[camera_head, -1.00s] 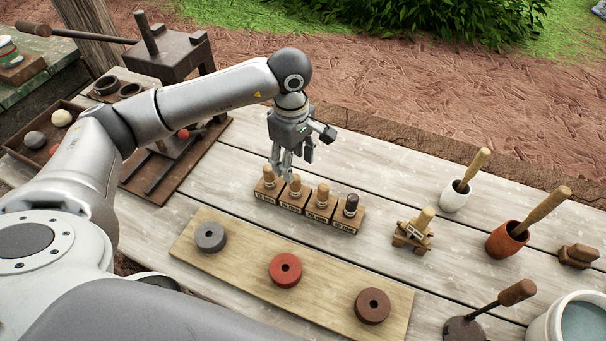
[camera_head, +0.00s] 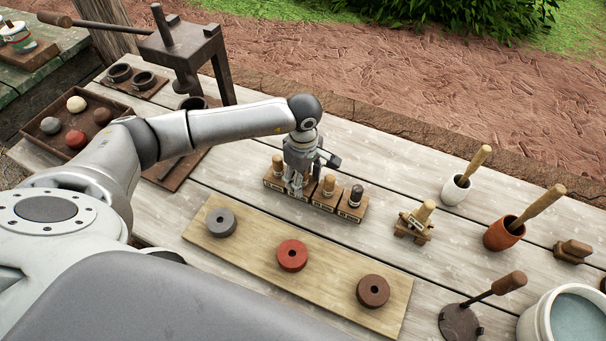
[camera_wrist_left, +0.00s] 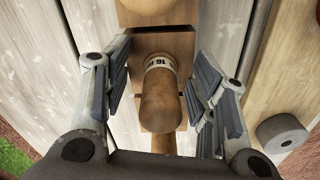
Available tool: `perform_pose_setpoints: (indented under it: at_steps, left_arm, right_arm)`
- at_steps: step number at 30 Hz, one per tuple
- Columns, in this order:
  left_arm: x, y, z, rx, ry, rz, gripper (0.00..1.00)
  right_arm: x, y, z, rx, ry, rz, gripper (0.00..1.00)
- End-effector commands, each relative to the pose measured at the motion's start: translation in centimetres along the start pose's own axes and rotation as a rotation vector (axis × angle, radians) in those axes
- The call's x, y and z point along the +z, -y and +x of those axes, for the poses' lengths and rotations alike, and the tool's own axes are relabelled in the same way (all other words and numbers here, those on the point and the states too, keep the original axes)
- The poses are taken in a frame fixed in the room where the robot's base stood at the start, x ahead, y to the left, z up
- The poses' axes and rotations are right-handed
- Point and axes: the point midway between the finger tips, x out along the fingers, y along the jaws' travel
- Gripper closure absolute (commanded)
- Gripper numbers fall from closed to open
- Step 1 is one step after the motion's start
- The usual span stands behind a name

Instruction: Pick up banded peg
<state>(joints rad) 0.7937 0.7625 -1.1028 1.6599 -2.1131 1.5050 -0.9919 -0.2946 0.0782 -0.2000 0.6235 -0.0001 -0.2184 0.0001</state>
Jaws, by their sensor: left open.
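A wooden peg with a pale band printed with "16" (camera_wrist_left: 160,97) stands in its wooden block in the left wrist view. My left gripper (camera_wrist_left: 160,75) is open, with one finger on each side of this peg and visible gaps between. In the head view my left gripper (camera_head: 296,188) is down at the row of peg blocks, at the second from the left, and mostly hides that peg. The other pegs there are a light one (camera_head: 278,166), another light one (camera_head: 329,186) and a dark one (camera_head: 356,195). My right gripper is not in view.
A board (camera_head: 250,257) with grey, red and brown rings lies in front of the row. A small wooden stand (camera_head: 412,226), a white mortar (camera_head: 455,192) and a terracotta mortar (camera_head: 502,236) stand to the right. An iron press (camera_head: 185,50) and a tray of balls (camera_head: 70,155) stand left.

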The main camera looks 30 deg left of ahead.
Motion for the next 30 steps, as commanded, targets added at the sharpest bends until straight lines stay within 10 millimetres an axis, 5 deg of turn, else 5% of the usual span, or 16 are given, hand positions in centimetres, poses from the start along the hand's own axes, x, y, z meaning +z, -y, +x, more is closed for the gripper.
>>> perform_pose_setpoints:
  at_steps: [12, 23, 30]
  left_arm:
    - [0.0, 0.0, 0.0, 0.0, 0.0, 0.0, 0.92]
    - [0.0, 0.0, -0.3, 0.001, -0.001, 0.0, 0.92]
    - [-0.1, -0.1, -2.8, 0.005, -0.002, 0.001, 0.92]
  right_arm:
    - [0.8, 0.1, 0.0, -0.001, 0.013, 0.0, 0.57]
    - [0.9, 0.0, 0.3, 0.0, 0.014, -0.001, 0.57]
    - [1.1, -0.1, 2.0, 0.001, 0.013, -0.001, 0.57]
